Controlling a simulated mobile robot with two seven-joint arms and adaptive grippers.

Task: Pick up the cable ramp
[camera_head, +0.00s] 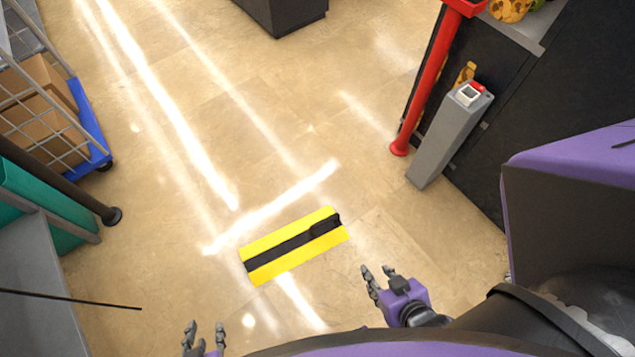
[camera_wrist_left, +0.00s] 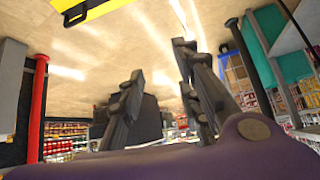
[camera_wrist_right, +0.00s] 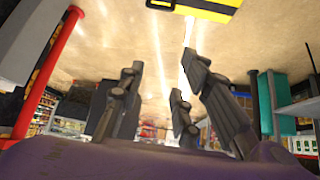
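The cable ramp (camera_head: 272,262) is a flat yellow panel with a black strip along its middle and a black raised piece near its right end. It lies on the floor in the middle of the head view. Its edge shows at the top of the left wrist view (camera_wrist_left: 62,5) and of the right wrist view (camera_wrist_right: 208,9). My left gripper (camera_head: 205,328) is at the bottom edge, below and left of the ramp, fingers apart and empty. My right gripper (camera_head: 376,278) is right of and below the ramp, fingers apart and empty. Neither touches the ramp.
A blue cart (camera_head: 96,135) with cardboard boxes (camera_head: 40,115) stands at the upper left. A teal and grey shelf (camera_head: 40,200) with a dark post is at the left. A red post (camera_head: 428,85) and a grey pedestal (camera_head: 450,135) stand at the right. Floor around the ramp is clear.

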